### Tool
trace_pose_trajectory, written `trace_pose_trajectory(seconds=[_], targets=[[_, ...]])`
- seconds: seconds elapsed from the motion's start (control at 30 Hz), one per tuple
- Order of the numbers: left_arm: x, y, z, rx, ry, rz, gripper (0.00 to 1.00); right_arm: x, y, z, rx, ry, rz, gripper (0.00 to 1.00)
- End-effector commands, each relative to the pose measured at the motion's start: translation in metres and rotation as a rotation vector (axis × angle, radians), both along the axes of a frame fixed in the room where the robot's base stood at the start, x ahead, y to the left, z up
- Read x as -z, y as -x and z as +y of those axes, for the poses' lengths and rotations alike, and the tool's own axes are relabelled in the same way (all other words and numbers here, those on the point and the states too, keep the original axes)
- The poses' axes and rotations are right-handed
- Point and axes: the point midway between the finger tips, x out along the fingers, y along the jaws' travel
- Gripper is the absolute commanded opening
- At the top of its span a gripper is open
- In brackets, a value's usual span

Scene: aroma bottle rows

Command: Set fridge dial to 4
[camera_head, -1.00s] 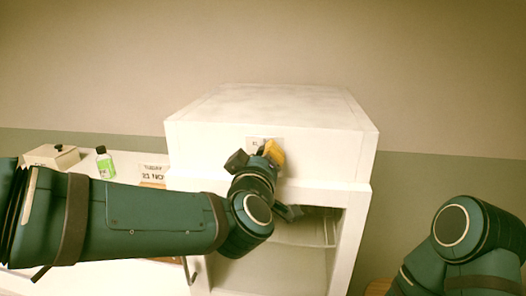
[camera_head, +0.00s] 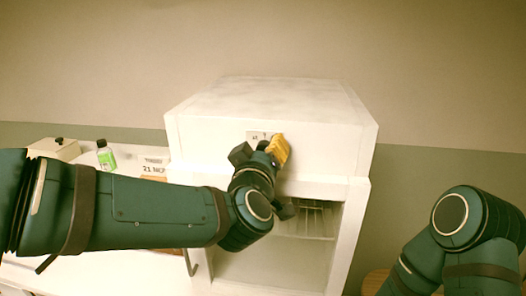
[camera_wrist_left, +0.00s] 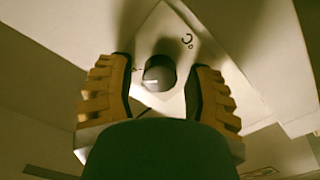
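The fridge (camera_head: 330,157) is a white box with an open lower compartment. Its dial plate (camera_head: 255,134) shows on the upper front, partly hidden by my left gripper (camera_head: 264,152). In the left wrist view the dial (camera_wrist_left: 160,72) is a dark round knob with a pale pointer mark, on a white plate tilted in the picture. My left gripper's yellow-padded fingers stand apart on both sides of the knob, with gaps visible. The plate's numerals are too small or blurred to read surely. My right gripper is out of view; only the right arm shows.
Left of the fridge, a white counter holds a pale box (camera_head: 55,149), a green-labelled bottle (camera_head: 106,156) and a date sign (camera_head: 153,165). A wire rack (camera_head: 305,219) shows inside the open compartment. A wooden round surface (camera_head: 376,282) is at bottom right.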

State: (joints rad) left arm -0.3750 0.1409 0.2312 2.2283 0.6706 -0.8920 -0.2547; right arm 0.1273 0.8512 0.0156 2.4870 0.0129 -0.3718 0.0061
Motion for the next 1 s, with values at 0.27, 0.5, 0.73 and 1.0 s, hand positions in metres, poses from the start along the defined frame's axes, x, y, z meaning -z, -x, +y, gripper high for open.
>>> trace_pose_trajectory(seconds=[0.27,0.5,0.73,1.0], targets=[[0.000,0.000,0.000,0.000,0.001,0.000,0.64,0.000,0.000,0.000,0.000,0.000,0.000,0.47],[-0.001,0.016,0.001,0.001,0.001,-0.002,0.64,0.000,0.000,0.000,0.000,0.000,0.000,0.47],[-0.001,0.061,0.006,0.001,0.001,-0.003,0.64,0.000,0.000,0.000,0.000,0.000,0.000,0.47],[-0.001,0.106,0.011,0.003,0.000,-0.002,0.64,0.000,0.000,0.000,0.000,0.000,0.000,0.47]])
